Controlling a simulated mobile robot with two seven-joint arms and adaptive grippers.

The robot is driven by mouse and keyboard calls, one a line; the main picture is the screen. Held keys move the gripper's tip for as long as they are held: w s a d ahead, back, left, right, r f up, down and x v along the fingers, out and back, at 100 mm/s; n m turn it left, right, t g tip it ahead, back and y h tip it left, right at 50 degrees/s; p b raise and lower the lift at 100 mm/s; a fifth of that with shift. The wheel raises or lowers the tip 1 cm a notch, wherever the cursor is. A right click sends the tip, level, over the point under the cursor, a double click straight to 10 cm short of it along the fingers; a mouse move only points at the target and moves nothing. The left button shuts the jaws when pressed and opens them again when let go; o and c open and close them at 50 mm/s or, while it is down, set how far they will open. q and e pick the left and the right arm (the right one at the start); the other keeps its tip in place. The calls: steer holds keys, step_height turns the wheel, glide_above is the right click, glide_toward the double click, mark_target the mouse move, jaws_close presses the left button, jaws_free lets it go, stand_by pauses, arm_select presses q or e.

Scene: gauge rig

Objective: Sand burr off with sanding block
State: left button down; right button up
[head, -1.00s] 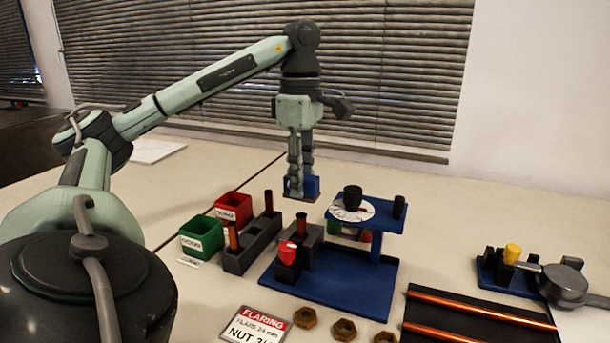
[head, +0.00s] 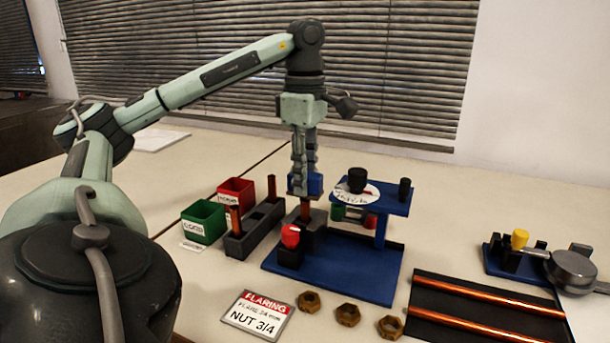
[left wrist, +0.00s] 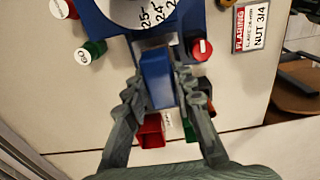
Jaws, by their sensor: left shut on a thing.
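My left gripper (head: 305,180) is shut on the sanding block (head: 316,183), a blue block with a brown underside. The block also shows between the fingers in the left wrist view (left wrist: 157,78). It is held level over an upright copper tube (head: 305,211) that stands in a dark grey holder (head: 317,230). The brown underside is at the tube's top; I cannot tell whether it touches. The burr is too small to make out or is hidden under the block. My right gripper is out of view.
A blue stand (head: 345,277) carries a red-topped post (head: 290,237) and a shelf with a white dial (head: 350,193). To the left are a dark rack (head: 253,238) with copper tubes, a green bin (head: 204,222) and a red bin (head: 236,191). Several nuts lie in front.

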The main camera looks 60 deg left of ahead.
arm_select(q)
steer(key=shift+f+b, duration=0.5)
steer(key=shift+f, duration=0.05)
stand_by(0.8)
steer(key=shift+d, duration=0.1)
steer(key=shift+w+d+p, duration=0.45)
steer(key=shift+d, duration=0.2)
steer(key=shift+a, duration=0.15)
steer(key=shift+s+a+b, duration=0.35)
steer(key=shift+s+a, duration=0.1)
steer(key=shift+a, duration=0.2)
steer(key=shift+s+a+b, duration=0.35)
steer(key=shift+s+a, duration=0.1)
steer(key=shift+a, duration=0.15)
steer(key=shift+w+d, duration=0.1)
